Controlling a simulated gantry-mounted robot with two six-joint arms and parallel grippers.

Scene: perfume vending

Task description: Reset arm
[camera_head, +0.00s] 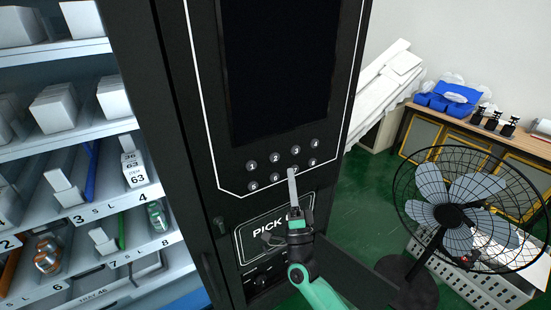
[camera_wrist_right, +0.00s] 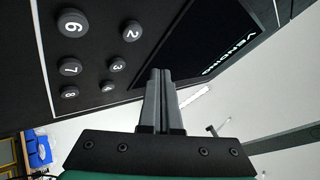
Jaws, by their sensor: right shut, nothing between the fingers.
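My right gripper (camera_head: 292,178) is shut and empty in the head view. Its fingers point up in front of the vending machine's keypad, over the lower row of round buttons. In the right wrist view the two fingers (camera_wrist_right: 161,80) are pressed together, with buttons such as 6 (camera_wrist_right: 72,22) and 2 (camera_wrist_right: 131,30) to their left. Whether the tips touch the panel cannot be told. The black vending machine (camera_head: 215,120) has a dark screen (camera_head: 280,65) above the buttons and a PICK UP panel (camera_head: 268,230) below, partly hidden by my right arm. My left gripper is not in view.
Shelves at left hold white boxes (camera_head: 54,107) and several bottles, including a green one (camera_head: 157,216). A black fan (camera_head: 450,215) stands on the right. Behind it is a wooden-topped counter (camera_head: 480,130) with blue bins (camera_head: 447,100). Green floor (camera_head: 365,205) shows between machine and fan.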

